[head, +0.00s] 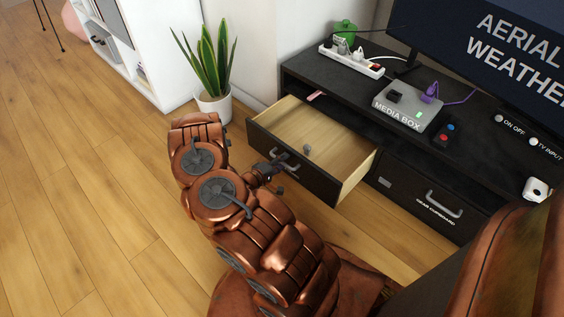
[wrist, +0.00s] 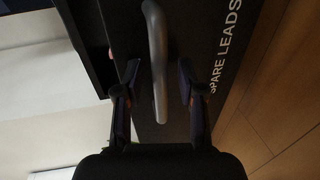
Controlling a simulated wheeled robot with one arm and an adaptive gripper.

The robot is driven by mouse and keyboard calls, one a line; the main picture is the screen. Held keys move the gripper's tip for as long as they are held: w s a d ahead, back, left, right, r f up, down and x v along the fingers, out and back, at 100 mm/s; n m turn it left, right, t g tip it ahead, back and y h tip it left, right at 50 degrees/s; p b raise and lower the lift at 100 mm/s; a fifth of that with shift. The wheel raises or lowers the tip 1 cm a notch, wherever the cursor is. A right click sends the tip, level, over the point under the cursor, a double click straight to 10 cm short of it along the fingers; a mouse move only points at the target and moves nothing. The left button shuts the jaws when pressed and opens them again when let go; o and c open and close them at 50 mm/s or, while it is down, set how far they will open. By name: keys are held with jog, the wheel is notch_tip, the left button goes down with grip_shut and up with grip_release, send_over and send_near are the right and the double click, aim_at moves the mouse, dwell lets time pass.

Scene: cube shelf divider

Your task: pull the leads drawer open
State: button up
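The leads drawer (head: 325,178), on the left of the dark TV cabinet, stands pulled out, with its pale wooden inside showing. Its front (wrist: 207,30) reads "SPARE LEADS" in the wrist view. My gripper (head: 278,166) is at the drawer's grey handle (head: 291,167). In the wrist view the curved handle (wrist: 157,60) lies between the two fingers of my gripper (wrist: 158,92). There is a gap on each side, so the fingers are open around the handle and not closed on it.
A small grey knob-like thing (head: 307,149) shows in the drawer. A media box (head: 408,104) and a power strip (head: 350,60) sit on the cabinet top (head: 310,62). A potted plant (head: 213,105) stands left of the cabinet.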

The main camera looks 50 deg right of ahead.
jog(key=shift+a, duration=0.15)
jog(key=v, duration=1.1)
jog(key=shift+a, duration=0.35)
jog(key=shift+w+r, duration=0.1)
jog(key=shift+r, duration=0.05)
